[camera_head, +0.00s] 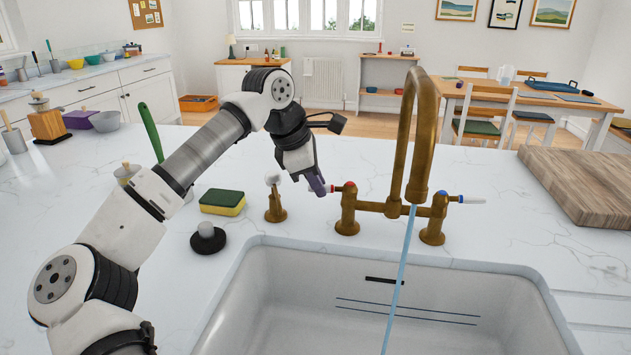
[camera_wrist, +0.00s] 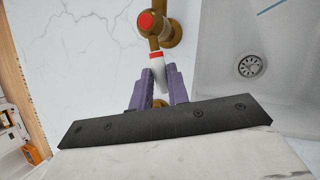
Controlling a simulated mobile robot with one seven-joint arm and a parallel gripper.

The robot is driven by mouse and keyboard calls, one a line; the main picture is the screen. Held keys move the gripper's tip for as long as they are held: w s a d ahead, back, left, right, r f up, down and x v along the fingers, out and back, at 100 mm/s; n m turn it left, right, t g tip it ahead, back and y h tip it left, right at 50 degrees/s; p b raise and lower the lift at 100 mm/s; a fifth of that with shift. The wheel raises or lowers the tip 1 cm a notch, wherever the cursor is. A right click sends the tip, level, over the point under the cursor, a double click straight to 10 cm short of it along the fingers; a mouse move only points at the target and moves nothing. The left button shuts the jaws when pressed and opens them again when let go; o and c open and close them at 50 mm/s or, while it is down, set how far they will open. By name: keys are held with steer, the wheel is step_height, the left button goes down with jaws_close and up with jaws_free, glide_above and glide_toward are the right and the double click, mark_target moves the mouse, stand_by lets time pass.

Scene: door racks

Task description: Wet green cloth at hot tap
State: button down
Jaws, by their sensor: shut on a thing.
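The brass tap (camera_head: 424,100) stands behind the sink, and a thin blue stream of water (camera_head: 403,270) falls from its spout into the basin. The hot valve (camera_head: 347,210) on the left has a red mark; the cold valve (camera_head: 436,220) on the right has a blue mark and a white lever. My gripper (camera_head: 319,188) is at the hot side. In the wrist view my gripper (camera_wrist: 160,73) has its purple fingers shut on the white end of the hot lever (camera_wrist: 157,62). I see no green cloth in either view.
The white sink (camera_head: 290,290) is in front, with a drain (camera_wrist: 250,66). Left of it are a green and yellow sponge (camera_head: 222,202), a dark round stopper (camera_head: 208,239) and a small brass fitting (camera_head: 275,207). A wooden board (camera_head: 590,185) lies at the right.

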steer(key=c, duration=1.3)
jaws_free()
steer(key=shift+c, duration=0.2)
steer(key=v, duration=1.4)
